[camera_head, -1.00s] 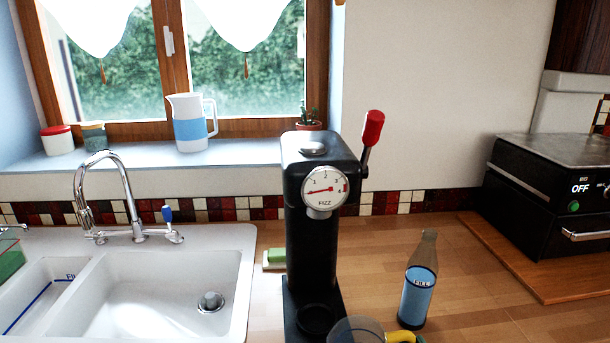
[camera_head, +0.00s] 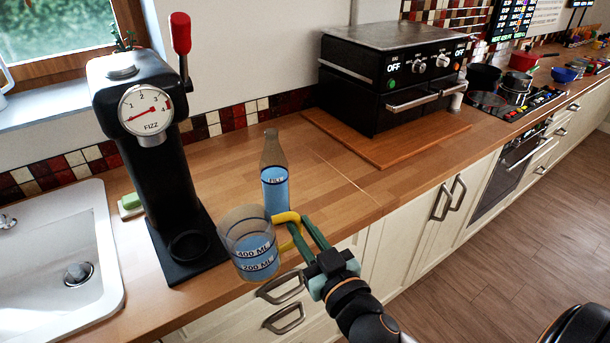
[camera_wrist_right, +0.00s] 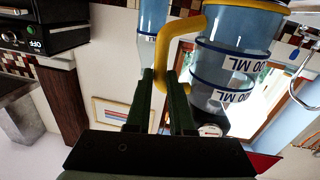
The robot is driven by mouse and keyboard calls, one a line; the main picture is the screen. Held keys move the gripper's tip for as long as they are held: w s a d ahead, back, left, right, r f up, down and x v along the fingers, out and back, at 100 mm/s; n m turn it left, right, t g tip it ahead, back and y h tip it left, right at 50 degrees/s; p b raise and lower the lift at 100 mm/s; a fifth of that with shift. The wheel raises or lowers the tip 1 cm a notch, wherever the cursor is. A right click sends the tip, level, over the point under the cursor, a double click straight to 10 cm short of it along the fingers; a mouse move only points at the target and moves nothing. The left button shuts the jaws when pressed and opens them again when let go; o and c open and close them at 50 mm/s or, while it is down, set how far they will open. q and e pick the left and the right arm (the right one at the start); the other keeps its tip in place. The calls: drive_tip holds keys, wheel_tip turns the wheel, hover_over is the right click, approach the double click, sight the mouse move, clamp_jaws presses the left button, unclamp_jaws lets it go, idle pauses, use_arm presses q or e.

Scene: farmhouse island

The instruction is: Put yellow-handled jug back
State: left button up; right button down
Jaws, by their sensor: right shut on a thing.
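The yellow-handled jug (camera_head: 250,244) is clear, with blue liquid in it and 400 ML and 200 ML marks. My right gripper (camera_head: 296,232) is shut on its yellow handle (camera_head: 287,217) and holds the jug upright near the front edge of the counter. In the right wrist view the jug (camera_wrist_right: 226,75) fills the upper right, and the fingers of my right gripper (camera_wrist_right: 174,90) lie at the yellow handle (camera_wrist_right: 163,55). Whether the jug touches the counter cannot be told. My left gripper is not in view.
A bottle of blue liquid (camera_head: 274,180) stands just behind the jug. The black fizz machine (camera_head: 157,170) with a red lever stands to the left, beside the white sink (camera_head: 60,255). A black oven (camera_head: 385,80) stands on a wooden board at the back. The counter right of the bottle is clear.

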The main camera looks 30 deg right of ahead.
drive_tip(key=w+d+r+m+g+h+b, duration=0.1)
drive_tip(key=w+d+r+m+h+b, duration=0.15)
drive_tip(key=d, duration=0.35)
drive_tip(key=w+d+r+m+g+h+b, duration=0.1)
drive_tip(key=d+r+m+h, duration=0.15)
drive_tip(key=d, duration=0.35)
drive_tip(key=w+d+r+m+g+h+b, duration=0.1)
drive_tip(key=d+m+h, duration=0.1)
drive_tip(key=d+h, duration=0.3)
drive_tip(key=shift+y, duration=0.7)
drive_tip(key=shift+w+d+f+b, duration=0.15)
drive_tip(key=shift+w+d+f, duration=1.5)
drive_tip(key=shift+f, duration=0.45)
drive_tip(key=shift+w+d+f+b, duration=0.15)
drive_tip(key=shift+w+d+f, duration=1.35)
drive_tip(key=shift+w+f, duration=0.55)
drive_tip(key=shift+w+d+f+b, duration=0.15)
drive_tip(key=shift+w+d+f, duration=1.45)
drive_tip(key=shift+f, duration=0.6)
drive_tip(key=shift+a, duration=0.1)
drive_tip(key=shift+f, duration=0.25)
drive_tip(key=c, duration=0.8)
unclamp_jaws()
